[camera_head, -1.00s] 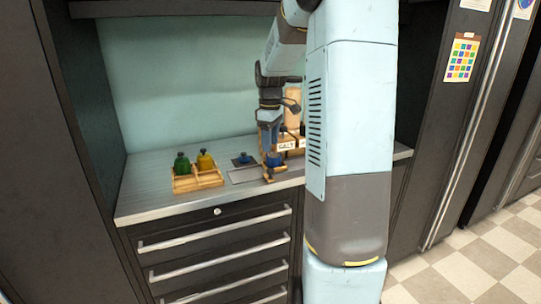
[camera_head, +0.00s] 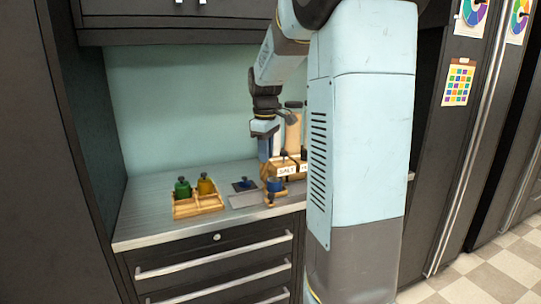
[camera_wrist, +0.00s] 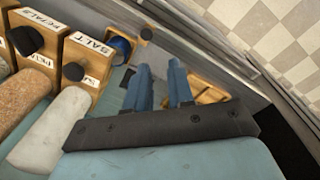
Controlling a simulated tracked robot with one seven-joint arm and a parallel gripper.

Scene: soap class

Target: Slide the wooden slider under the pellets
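The wooden slider (camera_head: 270,198) holds a blue cup (camera_head: 276,185) and sits in front of the dispenser's salt outlet, marked SALT (camera_head: 287,170). My gripper (camera_head: 265,157) hangs above and behind the cup. Its two blue fingers (camera_wrist: 159,82) are apart with nothing between them.
A small blue item (camera_head: 244,184) lies by a grey plate (camera_head: 247,200). Free counter (camera_head: 150,215) lies at the left. My arm hides the dispenser's right part.

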